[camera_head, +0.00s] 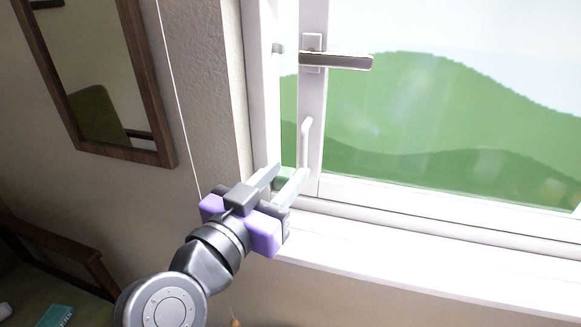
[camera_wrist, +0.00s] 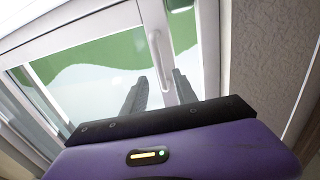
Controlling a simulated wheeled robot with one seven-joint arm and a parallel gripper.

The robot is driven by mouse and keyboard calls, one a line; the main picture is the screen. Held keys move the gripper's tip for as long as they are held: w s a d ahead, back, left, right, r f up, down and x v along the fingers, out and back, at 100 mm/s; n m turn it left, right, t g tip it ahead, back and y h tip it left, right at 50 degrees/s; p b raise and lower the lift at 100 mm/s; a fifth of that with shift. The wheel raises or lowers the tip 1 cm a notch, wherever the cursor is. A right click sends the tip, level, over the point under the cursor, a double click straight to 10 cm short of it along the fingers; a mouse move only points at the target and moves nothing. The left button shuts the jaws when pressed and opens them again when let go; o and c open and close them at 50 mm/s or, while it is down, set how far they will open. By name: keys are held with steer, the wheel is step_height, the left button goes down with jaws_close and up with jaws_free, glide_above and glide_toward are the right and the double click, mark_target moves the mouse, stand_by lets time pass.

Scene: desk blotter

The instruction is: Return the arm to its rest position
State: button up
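My gripper (camera_head: 289,172), purple and black with grey fingers, is at the lower left corner of the window. Its two fingers stand apart with a gap between them, and nothing is held. In the wrist view the fingertips (camera_wrist: 160,78) point at the window frame, and a white upright pull handle (camera_wrist: 158,55) appears between them. In the head view this handle (camera_head: 306,140) is just above the right fingertip. I cannot tell whether they touch. My arm reaches up from the bottom edge of the head view.
A metal lever handle (camera_head: 337,61) sits higher on the white window frame. The window sill (camera_head: 400,262) is bare. A textured wall (camera_head: 211,80) and a wood-framed mirror (camera_head: 158,120) are to the left. A thin white cord (camera_head: 178,95) hangs on the wall. A brown wooden edge (camera_head: 60,245) is at lower left.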

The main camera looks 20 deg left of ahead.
stand_by(0.4)
steer(key=s+a+r+n+t+y, duration=0.1)
steer(key=a+n+y, duration=0.5)
steer(key=n+y, duration=0.1)
steer(key=s+d+f+n+g+y+p, duration=0.1)
steer(key=s+d+f+n+y+p, duration=0.3)
steer(key=s+d+f, duration=0.5)
steer(key=s+d+f+m+g+h+p, duration=0.1)
steer(key=s+d+f+m+h+p, duration=0.1)
steer(key=s+d, duration=1.1)
steer(key=s+d+f+m+g+h+p, duration=0.1)
steer(key=s+d+f+m+h+p, duration=0.2)
steer(key=s+d, duration=1)
steer(key=d+m+h, duration=0.2)
steer(key=d+m, duration=0.1)
steer(key=d, duration=0.1)
steer(key=shift+f+m+g+h, duration=0.2)
steer(key=shift+m+g+h, duration=0.1)
steer(key=shift+m+g, duration=0.1)
steer(key=shift+d, duration=0.1)
